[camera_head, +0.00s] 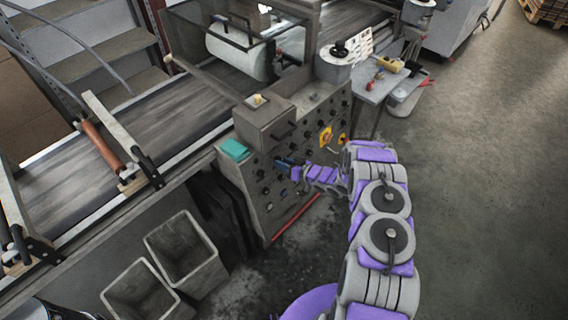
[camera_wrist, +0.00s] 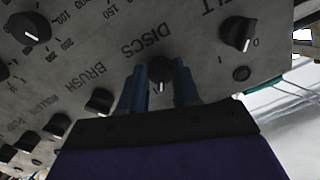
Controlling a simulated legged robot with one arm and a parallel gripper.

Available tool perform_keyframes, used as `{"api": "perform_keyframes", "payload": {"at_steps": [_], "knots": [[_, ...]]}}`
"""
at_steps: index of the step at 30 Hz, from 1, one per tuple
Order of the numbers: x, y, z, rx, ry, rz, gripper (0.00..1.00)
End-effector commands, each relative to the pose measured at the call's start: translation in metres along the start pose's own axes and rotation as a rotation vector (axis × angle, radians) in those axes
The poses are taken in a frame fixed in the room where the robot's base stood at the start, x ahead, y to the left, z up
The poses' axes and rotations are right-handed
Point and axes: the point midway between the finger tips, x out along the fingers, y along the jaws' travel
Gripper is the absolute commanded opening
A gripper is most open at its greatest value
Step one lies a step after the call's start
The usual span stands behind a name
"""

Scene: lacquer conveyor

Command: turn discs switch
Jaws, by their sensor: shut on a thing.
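The discs switch (camera_wrist: 160,70) is a small black knob with a white mark, beside the printed word DISCS on the grey panel in the wrist view. My gripper (camera_wrist: 162,88) has its two blue fingers on either side of this knob and is shut on it. In the head view my gripper (camera_head: 281,163) reaches the left part of the control panel (camera_head: 268,208) from the right. The discs switch itself is hidden there behind my gripper.
More black knobs (camera_wrist: 238,33) surround the switch, with another (camera_wrist: 100,101) by the word BRUSH. A teal box (camera_head: 235,150) sits on the cabinet's left corner. Grey bins (camera_head: 185,252) stand below the conveyor (camera_head: 185,105). The floor at right (camera_head: 480,190) is clear.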

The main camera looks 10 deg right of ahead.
Motion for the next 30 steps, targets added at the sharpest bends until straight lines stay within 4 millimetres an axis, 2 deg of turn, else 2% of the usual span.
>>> {"api": "perform_keyframes", "payload": {"at_steps": [1,10,11,18,26,30], "knots": [[0.001,0.002,-0.006,-0.003,0.010,0.002,0.01],[0.000,0.003,-0.006,-0.003,0.011,0.004,0.01],[0.000,0.003,-0.006,-0.003,0.011,0.004,0.34],[-0.001,0.002,-0.004,-0.001,0.007,0.003,0.57],[-0.002,0.002,-0.002,0.000,0.004,0.002,0.57],[-0.012,0.003,-0.003,0.001,0.005,0.005,0.57]]}}
